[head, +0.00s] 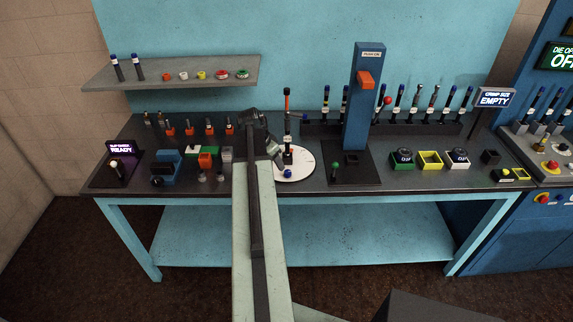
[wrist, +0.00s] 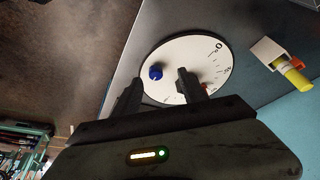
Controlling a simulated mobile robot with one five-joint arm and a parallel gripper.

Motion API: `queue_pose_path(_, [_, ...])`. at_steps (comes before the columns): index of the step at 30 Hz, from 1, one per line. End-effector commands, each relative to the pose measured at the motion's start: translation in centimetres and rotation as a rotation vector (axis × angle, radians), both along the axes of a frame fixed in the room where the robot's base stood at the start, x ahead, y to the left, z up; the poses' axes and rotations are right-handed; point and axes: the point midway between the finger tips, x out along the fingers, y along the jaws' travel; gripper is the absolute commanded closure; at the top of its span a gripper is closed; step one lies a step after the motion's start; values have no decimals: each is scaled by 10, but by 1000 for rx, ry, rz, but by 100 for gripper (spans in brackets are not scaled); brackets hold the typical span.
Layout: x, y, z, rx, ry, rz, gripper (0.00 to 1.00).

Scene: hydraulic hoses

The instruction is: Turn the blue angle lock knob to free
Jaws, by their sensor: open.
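The blue angle lock knob (head: 288,173) sits near the front edge of a round white dial plate (head: 305,168) on the bench. In the wrist view the knob (wrist: 156,72) shows as a small blue cap on the white dial (wrist: 178,47), which carries scale marks and a 0. My gripper (wrist: 158,77) is open and empty. In the wrist view its two dark fingers appear on either side of the knob's line, with the knob just beyond the left fingertip. I cannot tell how high the fingers are above it. In the head view my arm hides much of the gripper.
A rack of hoses (head: 420,128) lines the back. Orange and green blocks (head: 205,158) lie left of my arm.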

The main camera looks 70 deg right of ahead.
Motion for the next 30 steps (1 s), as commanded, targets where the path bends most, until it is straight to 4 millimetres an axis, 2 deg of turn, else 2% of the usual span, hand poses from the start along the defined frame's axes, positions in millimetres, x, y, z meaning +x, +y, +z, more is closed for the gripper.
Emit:
queue_pose_path(1, [-13,-9,4,-8,-3,-34,50])
queue_pose_path(3, [-21,-13,4,-15,-5,-60,50])
queue_pose_path(8, [-22,-14,1,-17,-5,-64,50])
queue_pose_path(13, [-24,-19,-17,-16,-6,-63,50])
queue_pose_path(22, [-33,-35,-66,-15,-5,-60,50])
queue_pose_path(25, [-35,-38,-71,-16,-6,-60,50])
queue_pose_path(30, [-35,-38,-69,-16,-5,-59,50])
